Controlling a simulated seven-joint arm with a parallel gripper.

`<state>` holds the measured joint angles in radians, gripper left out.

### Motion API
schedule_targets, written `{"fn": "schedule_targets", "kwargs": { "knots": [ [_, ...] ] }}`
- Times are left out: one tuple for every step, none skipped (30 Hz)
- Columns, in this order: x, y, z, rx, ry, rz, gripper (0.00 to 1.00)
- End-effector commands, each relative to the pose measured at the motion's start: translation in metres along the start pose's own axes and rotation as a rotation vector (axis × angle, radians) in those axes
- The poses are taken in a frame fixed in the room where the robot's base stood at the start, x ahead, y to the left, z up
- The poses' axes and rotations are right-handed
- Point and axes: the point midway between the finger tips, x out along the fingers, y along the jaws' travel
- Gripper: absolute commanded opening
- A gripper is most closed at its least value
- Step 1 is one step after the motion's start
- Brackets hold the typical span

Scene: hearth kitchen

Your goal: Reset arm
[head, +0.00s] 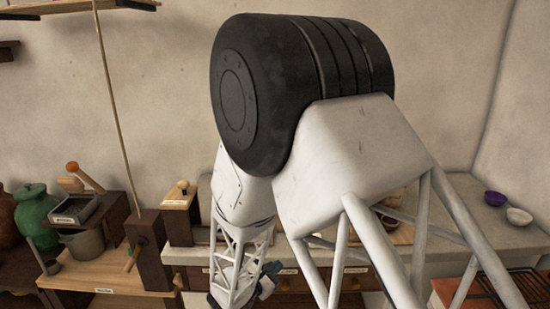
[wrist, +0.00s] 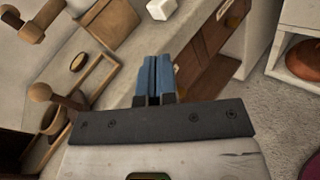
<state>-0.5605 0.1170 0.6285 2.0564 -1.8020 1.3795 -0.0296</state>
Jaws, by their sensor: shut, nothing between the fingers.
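My gripper (wrist: 154,62) is in the middle of the wrist view, with its two blue fingers pressed together and nothing between them. It points past the edge of the counter, with wooden items to its left and drawer fronts to its right. In the head view my arm fills the middle and reaches down in front of the counter. The gripper's end is low in that view and mostly hidden by the arm.
A purple bowl (head: 495,198) and a white bowl (head: 519,216) stand on the counter at the right. A green jar (head: 36,212) and a grey pot (head: 82,242) are at the left. A white block (wrist: 161,9) lies at the top of the wrist view.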

Motion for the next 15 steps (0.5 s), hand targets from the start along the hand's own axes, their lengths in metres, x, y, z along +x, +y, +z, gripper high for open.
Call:
{"fn": "schedule_targets", "kwargs": {
  "knots": [
    [0.006,-0.009,0.019,0.036,0.002,-0.056,0.00],
    [0.009,-0.014,0.028,0.057,0.003,-0.089,0.00],
    [0.013,-0.022,0.041,0.086,0.007,-0.134,0.00],
    [0.015,-0.028,0.049,0.106,0.011,-0.166,0.00],
    [0.017,-0.034,0.058,0.128,0.014,-0.198,0.00],
    [0.020,-0.042,0.070,0.157,0.017,-0.242,0.00],
    [0.021,-0.048,0.078,0.179,0.021,-0.274,0.00],
    [0.022,-0.054,0.086,0.202,0.025,-0.305,0.00],
    [0.024,-0.062,0.097,0.233,0.030,-0.347,0.00],
    [0.025,-0.069,0.105,0.257,0.033,-0.378,0.00],
    [0.025,-0.075,0.112,0.280,0.038,-0.409,0.00],
    [0.025,-0.083,0.122,0.313,0.044,-0.449,0.00],
    [0.025,-0.089,0.129,0.338,0.049,-0.480,0.00],
    [0.024,-0.095,0.136,0.362,0.053,-0.509,0.00],
    [0.023,-0.104,0.146,0.397,0.059,-0.549,0.00]
  ]
}}
